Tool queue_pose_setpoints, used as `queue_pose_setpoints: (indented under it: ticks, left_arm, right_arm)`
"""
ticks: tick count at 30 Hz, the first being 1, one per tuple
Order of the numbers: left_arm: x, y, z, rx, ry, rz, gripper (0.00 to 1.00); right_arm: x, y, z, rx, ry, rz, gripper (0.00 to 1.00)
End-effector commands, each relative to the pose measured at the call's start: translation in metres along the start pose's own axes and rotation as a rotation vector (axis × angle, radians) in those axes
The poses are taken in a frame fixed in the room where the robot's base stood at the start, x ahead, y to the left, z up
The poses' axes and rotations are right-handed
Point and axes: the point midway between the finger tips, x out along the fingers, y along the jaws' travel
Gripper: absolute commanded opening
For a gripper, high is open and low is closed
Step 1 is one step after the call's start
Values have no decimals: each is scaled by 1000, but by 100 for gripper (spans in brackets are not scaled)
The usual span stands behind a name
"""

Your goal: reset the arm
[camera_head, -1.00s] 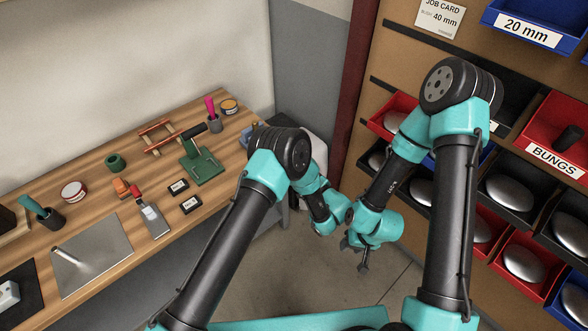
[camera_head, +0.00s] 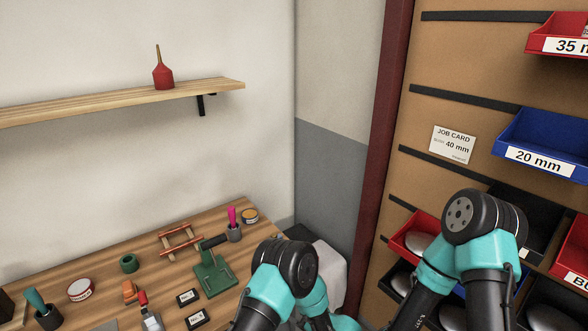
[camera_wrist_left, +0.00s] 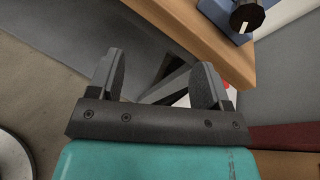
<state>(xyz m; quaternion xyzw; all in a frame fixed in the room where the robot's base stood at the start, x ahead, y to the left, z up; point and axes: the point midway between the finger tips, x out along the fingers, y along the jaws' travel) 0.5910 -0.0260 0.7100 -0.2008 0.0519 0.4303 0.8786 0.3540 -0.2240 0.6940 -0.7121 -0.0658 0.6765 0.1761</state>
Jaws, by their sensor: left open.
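My left gripper (camera_wrist_left: 158,82) shows in the left wrist view with its two dark fingers apart and nothing between them. It hangs beyond the edge of the wooden bench, over the floor. In the head view my left arm's dark elbow and teal links are at the bottom middle, and its fingers are below the picture edge. My right arm shows at the lower right in front of the bin rack, and its gripper is out of the picture.
The wooden bench (camera_head: 97,252) carries a green press (camera_head: 214,274), a red-and-wood rack (camera_head: 180,242) and several small tools. A wall shelf (camera_head: 120,100) holds a red oil can (camera_head: 163,74). A bin rack with a blue 20 mm bin (camera_head: 545,142) stands at right.

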Motion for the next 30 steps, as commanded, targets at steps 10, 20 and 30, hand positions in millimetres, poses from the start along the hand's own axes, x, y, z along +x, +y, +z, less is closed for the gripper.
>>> queue_pose_setpoints:
  ticks: [10,20,30]
  left_arm:
    - [55,161,8,-49,381,727,72]
    - [25,261,24,-407,686,1319,72]
    - [9,297,55,-1076,803,1705,72]
  right_arm:
    - [0,0,0,0,0,0,43]
    - [0,0,0,0,0,0,43]
    - [0,0,0,0,0,0,43]
